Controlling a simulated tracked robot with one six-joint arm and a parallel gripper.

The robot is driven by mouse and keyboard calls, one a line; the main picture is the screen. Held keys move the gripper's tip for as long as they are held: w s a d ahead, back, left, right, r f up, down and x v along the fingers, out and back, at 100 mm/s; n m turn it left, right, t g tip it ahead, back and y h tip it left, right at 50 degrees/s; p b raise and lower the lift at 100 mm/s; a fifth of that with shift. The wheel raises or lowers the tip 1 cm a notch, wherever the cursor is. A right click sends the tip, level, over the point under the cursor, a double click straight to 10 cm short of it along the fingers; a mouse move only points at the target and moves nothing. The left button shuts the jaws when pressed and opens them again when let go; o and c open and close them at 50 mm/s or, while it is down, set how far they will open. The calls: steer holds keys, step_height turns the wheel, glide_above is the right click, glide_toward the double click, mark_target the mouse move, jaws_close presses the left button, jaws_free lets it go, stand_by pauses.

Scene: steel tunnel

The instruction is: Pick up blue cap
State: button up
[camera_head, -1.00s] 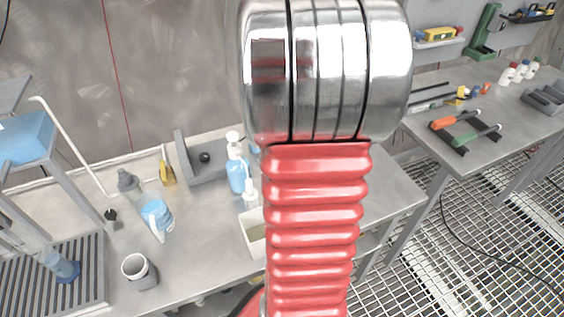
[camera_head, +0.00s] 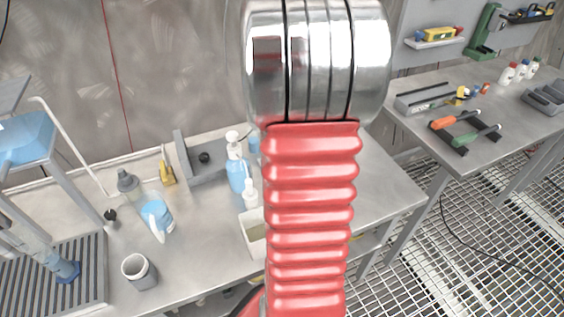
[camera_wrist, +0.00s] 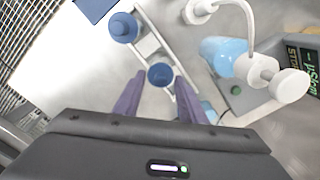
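In the wrist view, a round blue cap-like piece (camera_wrist: 160,75) with a darker hollow middle shows between my fingertips, by a white frame. A second round blue piece (camera_wrist: 124,27) lies further off, up and to the left. I cannot tell for sure which one is the blue cap. My gripper (camera_wrist: 161,80) has two purple fingers spread apart, one on each side of the nearer blue piece, with gaps between. Whether the fingers are level with it or above it is unclear. In the head view my red and silver arm hides the gripper and both blue pieces.
A pump bottle (camera_head: 236,170) with blue liquid shows in the wrist view too (camera_wrist: 222,52), close right of the fingers. An open pale box (camera_head: 249,228), a blue wash bottle (camera_head: 156,217) and a grey cup (camera_head: 140,271) stand on the steel bench (camera_head: 200,255).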

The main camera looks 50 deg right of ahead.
steer(key=shift+c, duration=0.3)
jaws_close()
stand_by(0.4)
step_height(320, 180, up, 10)
stand_by(0.5)
stand_by(0.5)
